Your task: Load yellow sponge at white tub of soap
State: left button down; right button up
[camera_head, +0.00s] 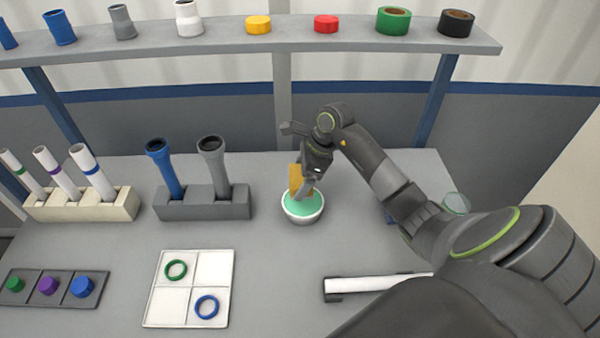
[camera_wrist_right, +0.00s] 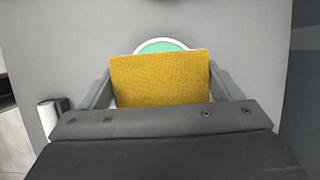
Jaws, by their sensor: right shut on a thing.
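The yellow sponge (camera_head: 296,179) is held in my right gripper (camera_head: 309,186), upright over the white tub of soap (camera_head: 302,217). The tub is a round white bowl with green soap (camera_head: 312,208) inside. In the right wrist view the sponge (camera_wrist_right: 160,78) sits between the two fingers and hides most of the tub, whose white rim (camera_wrist_right: 162,41) and green soap show behind it. The sponge's lower end is at or just above the soap; I cannot tell whether it touches. My left gripper is not in view.
A grey holder (camera_head: 205,208) with two pipes stands left of the tub. A white tray (camera_head: 190,290) with a green ring and a blue ring lies at the front. A white pipe (camera_head: 378,284) lies front right. A shelf (camera_head: 250,45) with caps and tapes spans the back.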

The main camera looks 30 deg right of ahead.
aim_at(303, 201)
jog(key=f, duration=0.1)
jog(key=d+f+b, duration=0.1)
jog(key=shift+s+f, duration=0.3)
jog(key=shift+f, duration=0.05)
jog(key=shift+b+x, duration=0.55)
jog(key=shift+x, duration=0.65)
jog(key=shift+s+d+f, duration=0.1)
jog(key=shift+d+f, duration=0.05)
jog(key=shift+f, duration=0.2)
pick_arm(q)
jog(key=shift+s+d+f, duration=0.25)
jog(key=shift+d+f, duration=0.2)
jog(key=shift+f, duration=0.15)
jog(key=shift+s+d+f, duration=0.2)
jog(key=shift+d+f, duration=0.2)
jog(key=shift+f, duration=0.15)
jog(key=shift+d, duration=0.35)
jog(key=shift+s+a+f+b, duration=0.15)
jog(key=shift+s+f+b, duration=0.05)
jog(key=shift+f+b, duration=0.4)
pick_arm(e)
jog(key=shift+f, duration=0.45)
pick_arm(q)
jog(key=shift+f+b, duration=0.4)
pick_arm(e)
jog(key=shift+s+f, duration=0.1)
jog(key=shift+f, duration=0.05)
